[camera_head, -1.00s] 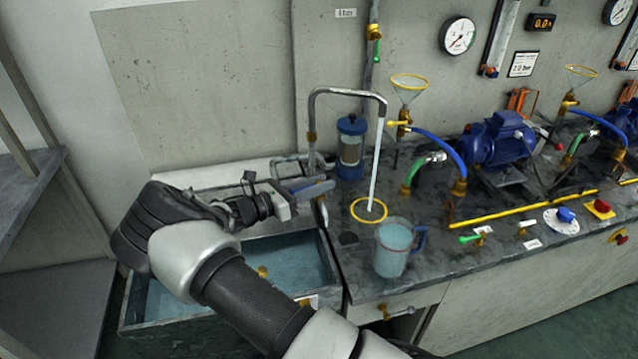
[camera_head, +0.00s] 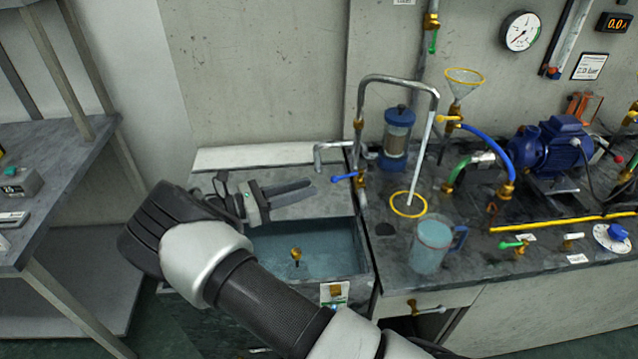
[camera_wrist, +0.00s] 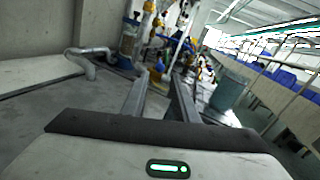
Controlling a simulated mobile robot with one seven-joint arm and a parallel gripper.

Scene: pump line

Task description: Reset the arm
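My arm reaches in from the bottom of the head view. My gripper (camera_head: 312,187) is above the back part of the water-filled sink (camera_head: 368,290), left of the blue-handled tap (camera_head: 344,178). Its two fingers are apart with nothing between them, and they point to the right. The wrist view also shows my gripper (camera_wrist: 160,88) open and empty, with bench fittings beyond the fingers. A clear jug (camera_head: 432,246) with a blue handle stands on the bench, right of the sink and apart from my gripper.
A blue pump (camera_head: 553,148), hoses and valves fill the bench to the right. A grey shelf rack (camera_head: 65,160) stands at the left.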

